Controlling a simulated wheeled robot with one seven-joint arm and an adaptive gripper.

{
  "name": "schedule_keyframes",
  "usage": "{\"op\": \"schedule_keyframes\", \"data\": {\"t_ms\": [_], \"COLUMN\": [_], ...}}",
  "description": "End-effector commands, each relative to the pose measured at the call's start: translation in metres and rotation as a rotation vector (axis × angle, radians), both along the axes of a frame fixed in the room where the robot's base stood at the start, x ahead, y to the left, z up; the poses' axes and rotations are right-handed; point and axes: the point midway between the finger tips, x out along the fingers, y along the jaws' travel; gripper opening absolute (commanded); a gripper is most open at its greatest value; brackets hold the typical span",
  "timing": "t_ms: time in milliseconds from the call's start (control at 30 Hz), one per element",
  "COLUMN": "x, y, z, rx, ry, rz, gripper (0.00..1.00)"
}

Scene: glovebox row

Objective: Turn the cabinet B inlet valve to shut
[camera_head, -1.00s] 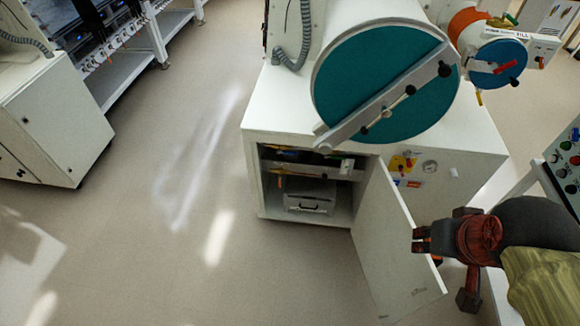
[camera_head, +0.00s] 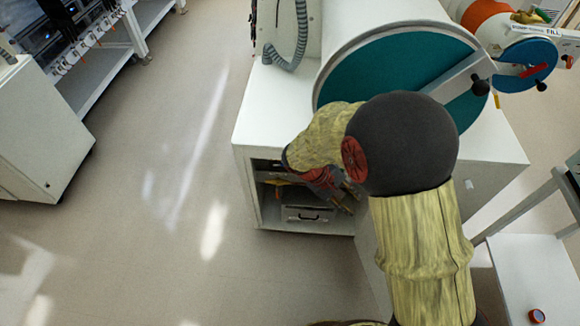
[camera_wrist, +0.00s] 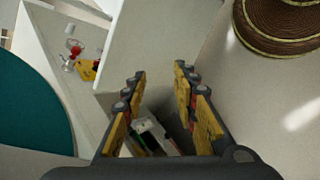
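The cabinet (camera_head: 480,130) has a large teal round door (camera_head: 365,70) above an open lower compartment (camera_head: 247,190). My gripper (camera_head: 350,203) is at the right side of that compartment's opening, partly hidden behind my arm. In the wrist view my gripper (camera_wrist: 160,75) is open, its two fingers apart with nothing gripped. A small red fitting (camera_wrist: 74,47) and a yellow part (camera_wrist: 87,70) show on a white panel left of the fingers. I cannot tell whether either is the inlet valve; no valve handle is clearly visible.
A grey drawer case (camera_head: 305,216) sits low in the compartment. The open white door (camera_head: 372,270) is partly hidden by my arm. A small white box (camera_wrist: 152,135) shows beyond the finger bases. Floor (camera_head: 150,250) is clear at left.

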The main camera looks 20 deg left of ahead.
Motion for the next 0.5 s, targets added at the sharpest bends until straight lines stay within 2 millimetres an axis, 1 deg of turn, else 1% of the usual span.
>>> {"op": "schedule_keyframes", "data": {"t_ms": [33, 100, 167, 267, 300, 367, 400, 467, 500], "x": [0.007, 0.023, 0.039, 0.069, 0.082, 0.102, 0.115, 0.132, 0.14], "y": [0.013, 0.028, 0.041, 0.068, 0.082, 0.106, 0.125, 0.155, 0.174], "z": [-0.024, -0.046, -0.062, -0.088, -0.098, -0.115, -0.127, -0.143, -0.154], "rx": [-0.048, -0.104, -0.145, -0.2, -0.219, -0.238, -0.244, -0.241, -0.231], "ry": [-0.004, -0.04, -0.085, -0.189, -0.243, -0.335, -0.402, -0.503, -0.567], "rz": [0.05, 0.11, 0.157, 0.241, 0.278, 0.34, 0.387, 0.456, 0.5], "gripper": [0.29, 0.29, 0.29, 0.29, 0.29, 0.29, 0.29, 0.29, 0.29]}}
